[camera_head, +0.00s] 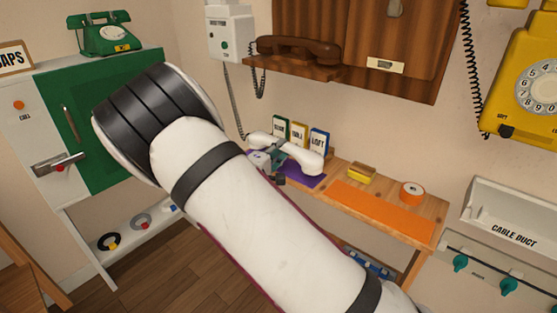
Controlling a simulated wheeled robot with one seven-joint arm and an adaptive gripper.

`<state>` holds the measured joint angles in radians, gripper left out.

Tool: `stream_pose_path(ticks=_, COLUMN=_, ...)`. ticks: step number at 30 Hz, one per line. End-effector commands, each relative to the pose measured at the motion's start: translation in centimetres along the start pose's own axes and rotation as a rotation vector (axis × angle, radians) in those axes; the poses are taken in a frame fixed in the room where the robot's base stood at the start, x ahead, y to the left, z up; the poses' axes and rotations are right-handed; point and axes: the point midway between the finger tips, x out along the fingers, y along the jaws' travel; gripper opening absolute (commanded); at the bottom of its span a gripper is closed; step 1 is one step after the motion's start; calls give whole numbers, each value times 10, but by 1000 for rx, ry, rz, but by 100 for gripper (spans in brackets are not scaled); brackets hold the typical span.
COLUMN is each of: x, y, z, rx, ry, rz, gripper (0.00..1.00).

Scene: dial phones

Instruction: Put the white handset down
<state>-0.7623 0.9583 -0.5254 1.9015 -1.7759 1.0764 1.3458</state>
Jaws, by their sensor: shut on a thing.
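The white handset (297,151) is over the purple mat (306,181) at the left end of the wooden bench. My gripper (276,160) is shut on the handset near its middle; my arm hides part of the gripper. I cannot tell whether the handset touches the mat or is held just above it. A grey cord runs down from the white wall phone (231,35) toward the handset's left end.
Three small labelled cards (300,137) stand behind the handset. An orange mat (380,209), a yellow block (361,174) and an orange tape roll (412,193) are farther right on the bench. A brown handset (298,47) rests on a wooden wall phone above.

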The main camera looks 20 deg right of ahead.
Motion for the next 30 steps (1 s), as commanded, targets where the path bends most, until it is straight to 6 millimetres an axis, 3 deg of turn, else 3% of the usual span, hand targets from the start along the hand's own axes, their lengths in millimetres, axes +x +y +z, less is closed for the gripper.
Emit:
stream_pose_path(ticks=9, x=19, y=-3, z=-14, rx=0, ry=0, rz=1, gripper=0)
stream_pose_path(ticks=16, x=18, y=-37, z=-13, rx=-2, ry=1, rz=1, gripper=0)
stream_pose_path(ticks=28, x=17, y=-41, z=-13, rx=0, ry=0, rz=0, gripper=0)
stream_pose_path(ticks=29, x=17, y=-41, z=-12, rx=0, ry=0, rz=-1, gripper=30)
stream_pose_path(ticks=30, x=17, y=-41, z=-12, rx=0, ry=0, rz=-1, gripper=31)
